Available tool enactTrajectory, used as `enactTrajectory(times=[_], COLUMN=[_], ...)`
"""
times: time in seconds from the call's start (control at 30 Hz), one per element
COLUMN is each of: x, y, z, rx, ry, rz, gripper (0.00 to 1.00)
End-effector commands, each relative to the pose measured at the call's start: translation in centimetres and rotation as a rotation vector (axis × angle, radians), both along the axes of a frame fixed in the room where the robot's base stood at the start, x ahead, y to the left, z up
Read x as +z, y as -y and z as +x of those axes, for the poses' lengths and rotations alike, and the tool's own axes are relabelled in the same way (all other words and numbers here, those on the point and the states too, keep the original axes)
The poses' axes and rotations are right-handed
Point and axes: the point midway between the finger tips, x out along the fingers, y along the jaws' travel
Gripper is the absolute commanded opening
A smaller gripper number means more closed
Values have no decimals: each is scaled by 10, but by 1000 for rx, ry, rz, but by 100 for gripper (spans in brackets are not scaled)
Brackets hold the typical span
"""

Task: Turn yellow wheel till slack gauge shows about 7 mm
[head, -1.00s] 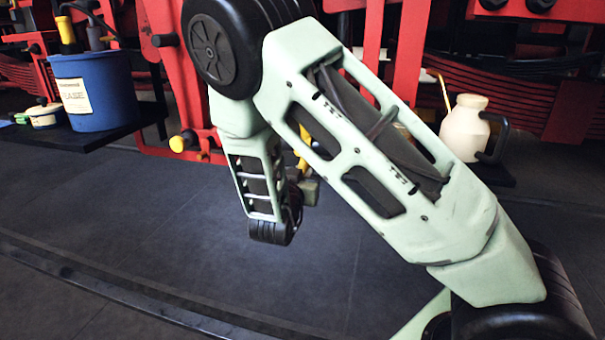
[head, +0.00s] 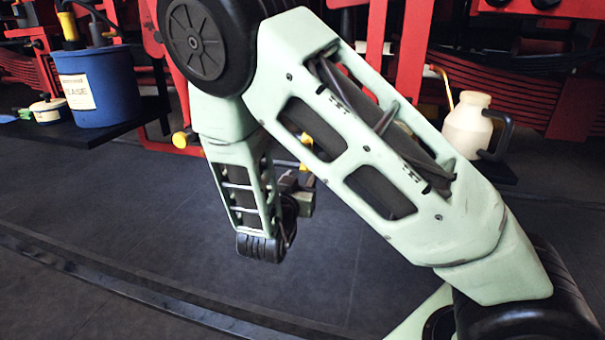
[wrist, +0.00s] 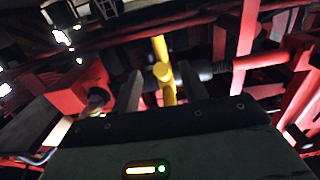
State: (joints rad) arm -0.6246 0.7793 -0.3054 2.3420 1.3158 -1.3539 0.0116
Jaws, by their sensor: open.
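In the wrist view, a yellow part with a round hub and spokes (wrist: 163,72), likely the yellow wheel, shows ahead of my gripper (wrist: 160,90). The two fingers are apart, one on each side of the yellow part as seen from the wrist. I cannot tell its depth relative to the fingertips or whether they touch it. In the head view, my arm hides most of this place, and only a small bit of yellow (head: 307,167) shows beside my wrist. I cannot make out the slack gauge or a reading in either view.
A blue bucket (head: 98,88) and a small cream pot (head: 48,109) stand on a dark shelf at left. A cream jug (head: 466,124) stands at right. A yellow-ended knob (head: 180,139) sits on the red frame. The dark floor (head: 130,205) in front is clear.

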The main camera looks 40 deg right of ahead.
Motion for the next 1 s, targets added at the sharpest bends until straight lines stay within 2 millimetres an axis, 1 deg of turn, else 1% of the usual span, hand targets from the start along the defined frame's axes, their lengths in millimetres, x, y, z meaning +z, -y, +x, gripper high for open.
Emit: enactTrajectory(times=[0.1, 0.33, 0.43, 0.57, 0.7, 0.8, 0.9, 1.0], x=[0, 0, 4, 22, 49, 65, 77, 84], y=[-4, -4, -4, -5, -9, -11, -14, -17], z=[-3, -3, -3, -4, -6, -8, -10, -12], rx=[0, 0, 0, 1, 3, 2, 2, 1], ry=[0, 0, -2, -21, -57, -86, -112, -133], rz=[0, 0, 3, 25, 72, 109, 142, 169], gripper=[44, 44, 44, 44, 44, 44, 44, 44])
